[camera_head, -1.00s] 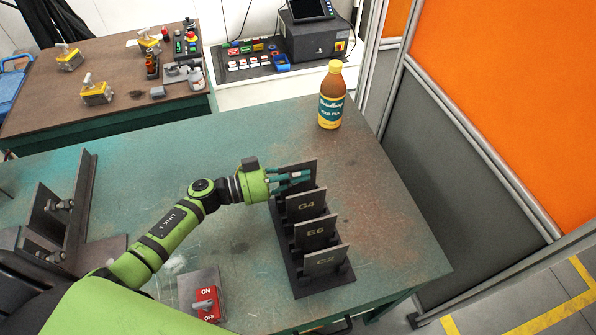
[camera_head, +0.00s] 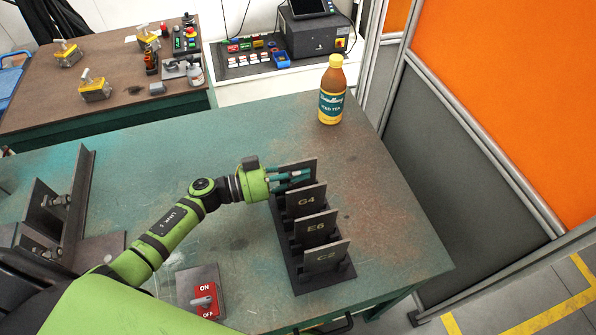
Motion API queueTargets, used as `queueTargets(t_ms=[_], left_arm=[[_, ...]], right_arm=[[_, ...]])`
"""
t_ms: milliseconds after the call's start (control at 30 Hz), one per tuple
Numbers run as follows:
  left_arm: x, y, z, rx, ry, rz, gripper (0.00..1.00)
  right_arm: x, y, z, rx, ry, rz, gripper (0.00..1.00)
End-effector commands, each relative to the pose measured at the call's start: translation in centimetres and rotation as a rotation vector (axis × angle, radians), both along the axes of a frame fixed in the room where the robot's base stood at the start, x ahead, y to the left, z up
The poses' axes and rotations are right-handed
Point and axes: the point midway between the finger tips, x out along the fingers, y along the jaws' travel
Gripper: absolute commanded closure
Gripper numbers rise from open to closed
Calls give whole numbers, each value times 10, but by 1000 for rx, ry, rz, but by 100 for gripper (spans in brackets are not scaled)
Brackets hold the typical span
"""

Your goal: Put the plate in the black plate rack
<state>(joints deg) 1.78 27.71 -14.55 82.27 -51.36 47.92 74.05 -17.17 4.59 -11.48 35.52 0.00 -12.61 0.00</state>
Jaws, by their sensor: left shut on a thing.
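The black plate rack (camera_head: 288,262) stands on the green worktable and holds several dark upright plates in a row. Plates marked G4 (camera_head: 307,202), E6 (camera_head: 316,228) and C2 (camera_head: 326,256) sit in its nearer slots. My left gripper (camera_head: 292,180) reaches in from the left at the rack's far end. It is shut on the farthest plate (camera_head: 303,166), which stands upright at the far slot. The fingers cover part of this plate, and whether its lower edge is fully seated is hidden. My right gripper is not in view.
A bottle of iced tea (camera_head: 332,90) stands behind the rack near the table's far edge. A red ON/OFF switch box (camera_head: 205,300) lies at the front, and a dark metal angle fixture (camera_head: 75,205) stands at the left. The table right of the rack is clear.

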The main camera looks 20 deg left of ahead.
Motion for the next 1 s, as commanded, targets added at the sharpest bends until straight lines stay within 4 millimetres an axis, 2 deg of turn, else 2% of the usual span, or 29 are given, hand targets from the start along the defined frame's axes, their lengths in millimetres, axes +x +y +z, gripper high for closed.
queueTargets(t_ms=[367,400,433,467,833,1000], left_arm=[[1,0,-2,-3,-4,-1,100],[1,0,-2,-2,-5,-1,81],[1,0,-2,-2,-5,-1,69],[1,0,-2,-2,-5,-1,61],[-2,2,-6,3,4,1,61],[-14,20,-6,4,5,0,61]], right_arm=[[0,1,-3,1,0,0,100],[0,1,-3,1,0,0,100],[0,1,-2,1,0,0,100],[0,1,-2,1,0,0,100],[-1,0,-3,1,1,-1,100],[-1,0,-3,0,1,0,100]])
